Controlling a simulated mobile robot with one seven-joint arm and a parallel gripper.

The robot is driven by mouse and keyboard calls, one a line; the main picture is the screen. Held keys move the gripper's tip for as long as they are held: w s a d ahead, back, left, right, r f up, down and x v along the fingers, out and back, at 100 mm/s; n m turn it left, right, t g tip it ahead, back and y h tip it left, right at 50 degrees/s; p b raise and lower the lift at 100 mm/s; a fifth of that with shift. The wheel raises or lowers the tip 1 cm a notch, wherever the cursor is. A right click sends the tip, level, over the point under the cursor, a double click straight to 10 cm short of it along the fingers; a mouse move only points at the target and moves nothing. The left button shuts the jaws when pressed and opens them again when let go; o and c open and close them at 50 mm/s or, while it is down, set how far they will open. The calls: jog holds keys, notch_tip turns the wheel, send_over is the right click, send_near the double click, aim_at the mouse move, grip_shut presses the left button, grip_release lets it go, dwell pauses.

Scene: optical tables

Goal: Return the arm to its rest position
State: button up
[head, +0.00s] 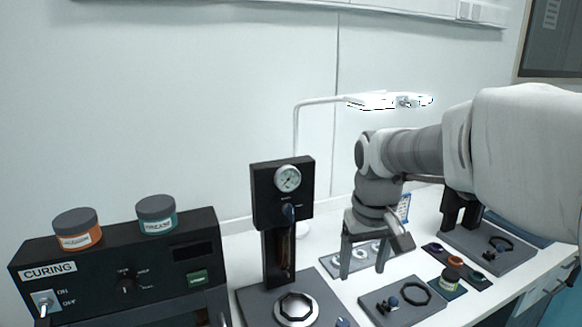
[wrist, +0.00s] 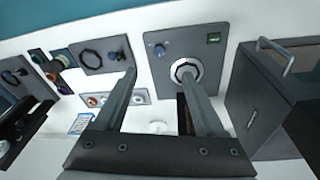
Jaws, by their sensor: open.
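My gripper (head: 366,262) hangs at the end of my arm above the white table, right of the gauge stand. Its two fingers are apart with nothing between them. In the wrist view my gripper (wrist: 160,95) shows both fingers spread over the table, with the gauge stand's grey base (wrist: 160,75) and a plate with a dark ring (wrist: 88,70) below. My arm reaches in from the right in the head view, bent downward at the wrist.
A black gauge stand (head: 268,195) rises left of my gripper. The black curing box (head: 95,270) carries two jars, orange (head: 77,230) and teal (head: 156,216). A white lamp (head: 375,100) stands behind. A small jar (head: 453,268) and plates with rings (head: 388,310) lie at right.

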jog(key=s+r+m+t, duration=0.1)
jog(key=s+t, duration=0.2)
jog(key=s, duration=1.3)
jog(key=shift+s+m+t, duration=0.25)
jog(key=shift+m+t, duration=0.05)
jog(key=shift+d+r, duration=0.1)
dwell(0.3)
